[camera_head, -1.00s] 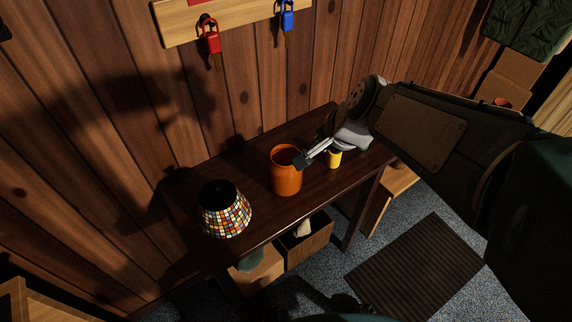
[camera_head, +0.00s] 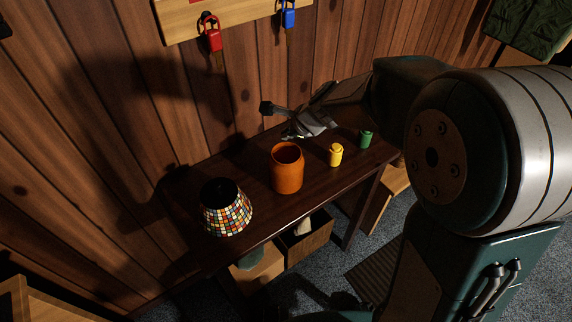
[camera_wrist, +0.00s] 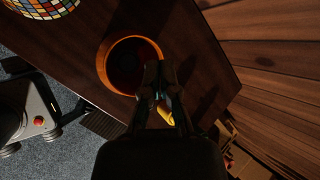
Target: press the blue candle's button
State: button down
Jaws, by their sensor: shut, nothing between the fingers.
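I see no blue candle in either view. A yellow candle-like cylinder (camera_head: 335,155) and a green one (camera_head: 366,139) stand on the dark table, right of a larger orange open-topped container (camera_head: 287,174). My gripper (camera_head: 268,108) is shut and empty, raised above the table's back side near the wall, behind the orange container in the head view. In the wrist view my fingers (camera_wrist: 159,68) overlap the right part of the orange container's rim (camera_wrist: 103,62). Part of the yellow cylinder (camera_wrist: 165,114) shows between and below them. My arm may hide some of the table's back right.
A mosaic lampshade (camera_head: 227,207) stands on the table's left (camera_head: 195,252). Red (camera_head: 213,40) and blue (camera_head: 289,17) padlocks hang from a wall board (camera_head: 240,17). Open boxes (camera_head: 308,238) are below the table. The wood wall is close behind my gripper.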

jog(key=shift+f, duration=4.4)
jog(key=shift+s+d+f, duration=0.1)
jog(key=shift+f, duration=0.25)
